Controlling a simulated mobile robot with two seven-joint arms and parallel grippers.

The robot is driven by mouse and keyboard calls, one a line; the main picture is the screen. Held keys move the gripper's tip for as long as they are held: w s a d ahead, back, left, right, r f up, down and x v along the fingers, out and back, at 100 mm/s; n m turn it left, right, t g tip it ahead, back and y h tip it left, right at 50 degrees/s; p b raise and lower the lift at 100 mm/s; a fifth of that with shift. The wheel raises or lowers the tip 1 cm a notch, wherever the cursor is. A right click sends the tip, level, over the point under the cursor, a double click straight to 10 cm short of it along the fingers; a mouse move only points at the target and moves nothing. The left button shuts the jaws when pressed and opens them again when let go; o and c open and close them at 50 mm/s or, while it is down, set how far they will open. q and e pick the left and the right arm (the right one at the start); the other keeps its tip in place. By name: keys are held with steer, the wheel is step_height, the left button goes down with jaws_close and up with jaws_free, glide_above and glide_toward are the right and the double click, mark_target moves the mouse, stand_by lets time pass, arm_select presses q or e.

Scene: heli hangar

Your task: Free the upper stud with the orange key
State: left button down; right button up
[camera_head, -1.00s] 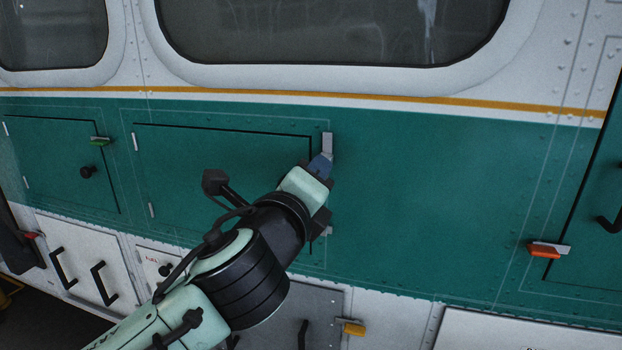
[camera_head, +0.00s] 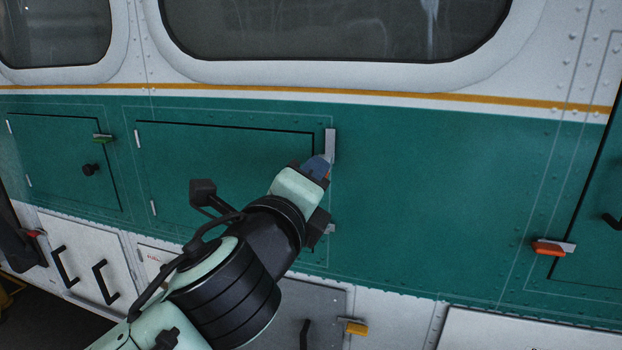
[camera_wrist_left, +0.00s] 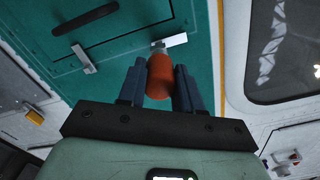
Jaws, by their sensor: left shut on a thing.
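My left gripper (camera_head: 318,168) is at the right edge of the large middle green door. In the left wrist view its two blue-grey fingers (camera_wrist_left: 160,72) are shut on the orange key (camera_wrist_left: 159,82), a rounded orange handle. The key's far end is at a light metal latch plate (camera_wrist_left: 174,41), at the upper stud; I cannot tell whether it is seated. The same plate (camera_head: 330,144) shows upright just above the fingertips in the head view. The stud itself is hidden. A lower metal latch (camera_head: 331,229) sits further down that edge. My right gripper is out of view.
The green middle door (camera_head: 225,148) lies flat in the panel. A green-tagged latch (camera_head: 102,138) is at left, an orange-red one (camera_head: 549,248) at right and a yellow one (camera_head: 353,327) below. The panel right of the gripper is clear.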

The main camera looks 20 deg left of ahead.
arm_select(q)
steer(key=shift+s+a+b, duration=0.1)
steer(key=shift+s+b, duration=0.2)
steer(key=shift+s, duration=1.55)
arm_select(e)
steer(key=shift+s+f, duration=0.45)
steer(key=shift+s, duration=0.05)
arm_select(q)
steer(key=shift+w, duration=0.15)
